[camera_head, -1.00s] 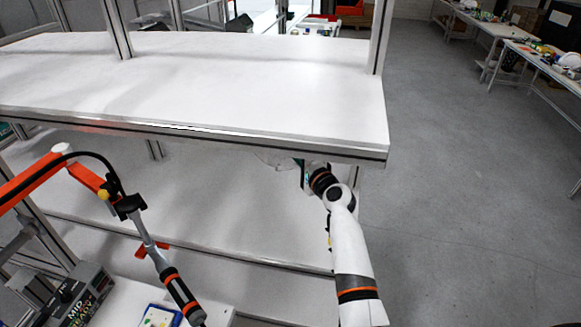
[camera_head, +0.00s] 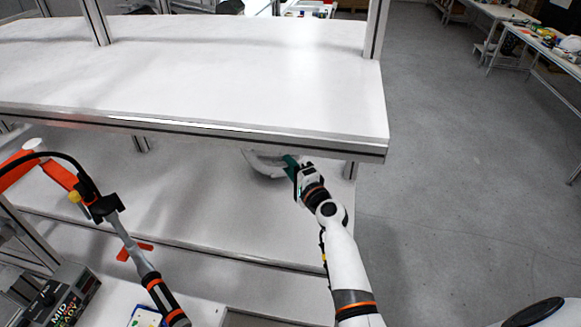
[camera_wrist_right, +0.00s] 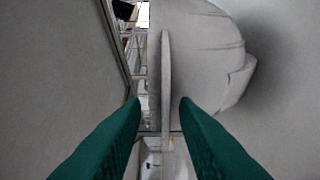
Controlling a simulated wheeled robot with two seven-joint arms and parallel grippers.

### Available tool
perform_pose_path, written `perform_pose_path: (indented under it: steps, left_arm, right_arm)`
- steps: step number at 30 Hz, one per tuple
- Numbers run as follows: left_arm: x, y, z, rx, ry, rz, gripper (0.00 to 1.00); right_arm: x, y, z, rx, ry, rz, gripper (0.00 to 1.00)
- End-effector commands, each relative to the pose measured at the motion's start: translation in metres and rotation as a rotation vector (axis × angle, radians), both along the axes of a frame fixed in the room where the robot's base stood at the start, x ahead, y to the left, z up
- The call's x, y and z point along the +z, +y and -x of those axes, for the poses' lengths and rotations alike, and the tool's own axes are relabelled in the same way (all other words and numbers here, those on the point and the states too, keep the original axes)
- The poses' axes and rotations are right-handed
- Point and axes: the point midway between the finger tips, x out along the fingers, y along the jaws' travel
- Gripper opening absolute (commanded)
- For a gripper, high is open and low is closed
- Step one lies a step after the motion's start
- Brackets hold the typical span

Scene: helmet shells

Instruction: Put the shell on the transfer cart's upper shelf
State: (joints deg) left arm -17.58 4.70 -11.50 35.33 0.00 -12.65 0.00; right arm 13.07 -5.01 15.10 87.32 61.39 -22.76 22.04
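The shell (camera_head: 265,162), a pale grey helmet shape, is partly hidden under the upper white board (camera_head: 230,85) of the shelf unit. It is over the lower white board (camera_head: 190,200); whether it rests there I cannot tell. My right gripper (camera_head: 290,165) is at its right side. In the right wrist view, the shell (camera_wrist_right: 205,55) fills the upper middle, and its thin rim runs between the green fingers of my right gripper (camera_wrist_right: 160,102). The fingers stand apart, with gaps visible on both sides of the rim. My left gripper is out of view.
The upper board's front edge (camera_head: 200,127) is close above the right gripper. A metal post (camera_head: 376,30) stands at its right end. A hanging tool (camera_head: 160,290) and a dark control box (camera_head: 65,295) are at lower left. Grey floor (camera_head: 450,170) is open at right.

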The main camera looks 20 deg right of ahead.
Motion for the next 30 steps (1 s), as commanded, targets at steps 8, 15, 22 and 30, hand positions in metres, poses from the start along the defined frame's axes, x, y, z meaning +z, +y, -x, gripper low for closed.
perform_pose_path:
  steps: [8,15,22,30]
  left_arm:
    - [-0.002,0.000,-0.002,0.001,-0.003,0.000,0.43]
    - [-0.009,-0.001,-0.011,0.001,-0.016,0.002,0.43]
    - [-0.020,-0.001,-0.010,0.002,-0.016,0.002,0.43]
    - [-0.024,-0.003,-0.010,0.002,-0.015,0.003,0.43]
  right_arm:
    - [-0.002,-0.001,0.008,0.000,0.001,0.001,0.27]
    - [-0.004,-0.006,0.051,-0.001,0.001,0.001,0.27]
    - [-0.003,-0.011,0.096,-0.001,0.000,0.001,0.27]
    - [-0.001,-0.013,0.119,0.000,-0.001,0.000,0.27]
